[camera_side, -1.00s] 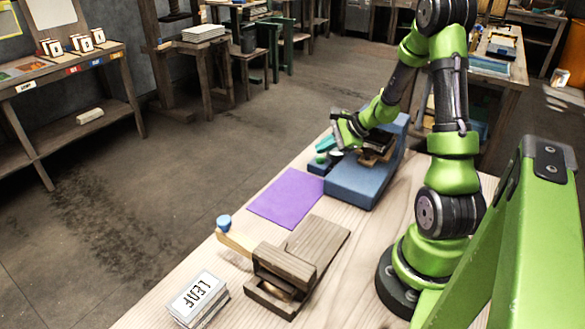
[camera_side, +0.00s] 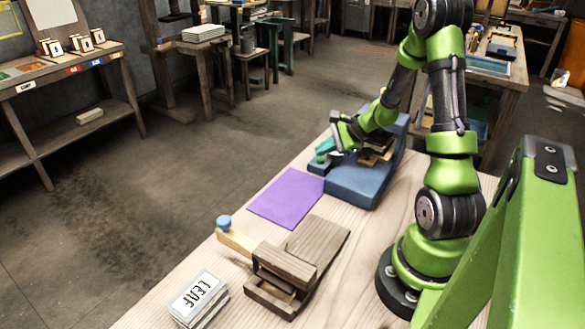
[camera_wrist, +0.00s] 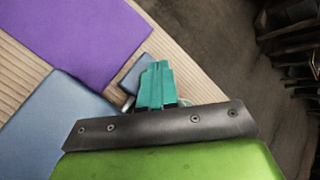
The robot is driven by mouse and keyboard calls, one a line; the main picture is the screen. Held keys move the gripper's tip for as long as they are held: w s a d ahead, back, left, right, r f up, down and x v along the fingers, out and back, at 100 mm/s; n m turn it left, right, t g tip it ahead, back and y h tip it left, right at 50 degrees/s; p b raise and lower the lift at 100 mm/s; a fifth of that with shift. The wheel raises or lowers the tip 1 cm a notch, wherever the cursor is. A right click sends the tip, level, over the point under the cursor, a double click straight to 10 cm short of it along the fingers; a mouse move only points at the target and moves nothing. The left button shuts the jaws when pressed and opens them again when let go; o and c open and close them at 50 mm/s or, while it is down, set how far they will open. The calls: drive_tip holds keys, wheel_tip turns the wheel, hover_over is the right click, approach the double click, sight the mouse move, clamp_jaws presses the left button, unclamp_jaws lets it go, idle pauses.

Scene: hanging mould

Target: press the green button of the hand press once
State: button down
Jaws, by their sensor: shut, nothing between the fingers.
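The hand press (camera_side: 355,185) is a blue body with wooden parts, standing on the table near its far end. A small blue button box (camera_side: 318,168) sits against its left side; it also shows in the wrist view (camera_wrist: 133,72), partly covered by my fingers. The green button (camera_side: 320,158) is a small spot on top of the box in the side view and is hidden in the wrist view. My gripper (camera_side: 326,146) has teal fingers, shut and empty, pointing down right over the button. I cannot tell whether the fingertips touch it. The fingers also show in the wrist view (camera_wrist: 153,80).
A purple mat (camera_side: 287,198) lies flat beside the press. Nearer the camera are a wooden mould box (camera_side: 285,270), a blue-knobbed handle (camera_side: 224,224) and a stack of cards marked LEAF (camera_side: 198,298). The table edge runs close behind the button box.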

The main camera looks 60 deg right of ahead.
sight(324, 159)
drive_tip(key=shift+f, duration=0.5)
idle(0.5)
idle(0.3)
drive_tip(key=shift+r, duration=0.95)
drive_tip(key=shift+r, duration=2.5)
drive_tip(key=s+a+r+n, duration=0.3)
drive_tip(key=a+r+n, duration=0.1)
drive_tip(key=a+n, duration=0.3)
drive_tip(key=s+a+r+n+g, duration=0.1)
drive_tip(key=s+a+r+n, duration=0.3)
drive_tip(key=a, duration=0.7)
drive_tip(key=s+a+r+n, duration=0.4)
drive_tip(key=a+r+n, duration=0.1)
drive_tip(key=a+n, duration=0.4)
drive_tip(key=shift+r+n+g, duration=0.3)
drive_tip(key=shift+g, duration=0.1)
